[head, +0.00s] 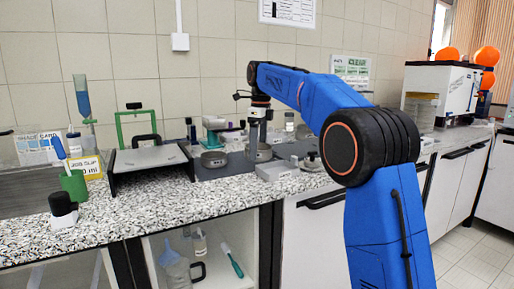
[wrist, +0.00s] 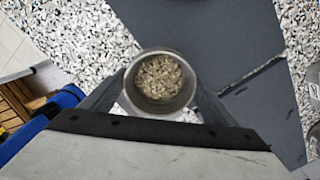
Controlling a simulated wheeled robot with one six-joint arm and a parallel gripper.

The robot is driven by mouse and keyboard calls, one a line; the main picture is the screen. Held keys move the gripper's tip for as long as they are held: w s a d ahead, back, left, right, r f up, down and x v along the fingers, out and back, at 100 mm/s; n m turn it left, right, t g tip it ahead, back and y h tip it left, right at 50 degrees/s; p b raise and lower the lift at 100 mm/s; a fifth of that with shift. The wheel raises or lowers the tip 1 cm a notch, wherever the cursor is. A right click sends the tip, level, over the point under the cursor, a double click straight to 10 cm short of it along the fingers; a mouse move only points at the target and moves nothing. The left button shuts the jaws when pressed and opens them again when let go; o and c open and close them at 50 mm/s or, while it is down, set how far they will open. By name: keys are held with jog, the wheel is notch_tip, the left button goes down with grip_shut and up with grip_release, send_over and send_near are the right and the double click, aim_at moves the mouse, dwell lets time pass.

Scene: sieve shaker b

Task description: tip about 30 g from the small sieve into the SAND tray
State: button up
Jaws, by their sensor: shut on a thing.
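My gripper (head: 258,128) points down over the back of the counter in the head view. It is shut on a small round metal sieve (head: 263,153). In the wrist view the sieve (wrist: 134,92) sits between the two dark fingers, with coarse tan grains (wrist: 160,77) inside. It looks roughly level there. A shallow light grey tray (head: 276,170) with a small label stands just in front of the gripper in the head view. The label is too small to read, so I cannot tell which tray is the SAND tray.
Another round metal pan (head: 214,158) stands on the dark mat (head: 222,172) left of my gripper. A flat grey plate on a black frame (head: 150,159), a green holder (head: 75,184) and a black-and-white container (head: 62,208) stand further left. Speckled counter (head: 180,208) is clear in front.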

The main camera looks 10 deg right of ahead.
aim_at(271, 152)
jog(key=shift+s+d+r+t+y, duration=0.15)
jog(key=shift+s+d+t+y, duration=0.3)
jog(key=shift+y, duration=0.4)
jog(key=shift+s+d+r+t+y, duration=0.1)
jog(key=shift+s+d+t+y, duration=0.15)
jog(key=shift+d+t+y, duration=0.4)
jog(key=shift+s+d+r+t+y, duration=0.15)
jog(key=shift+s+d+t+y, duration=0.2)
jog(key=shift+t+y, duration=0.45)
jog(key=shift+s+d+r+t+y, duration=0.15)
jog(key=shift+t+y, duration=0.35)
jog(key=shift+y, duration=0.6)
jog(key=shift+s+d+t+y, duration=0.2)
jog(key=shift+d+t+y, duration=0.1)
jog(key=shift+t+y, duration=0.6)
jog(key=shift+y, duration=0.3)
jog(key=shift+s+d+r+t+y, duration=0.2)
jog(key=shift+t+y, duration=0.1)
jog(key=shift+y, duration=0.2)
dwell(2.9)
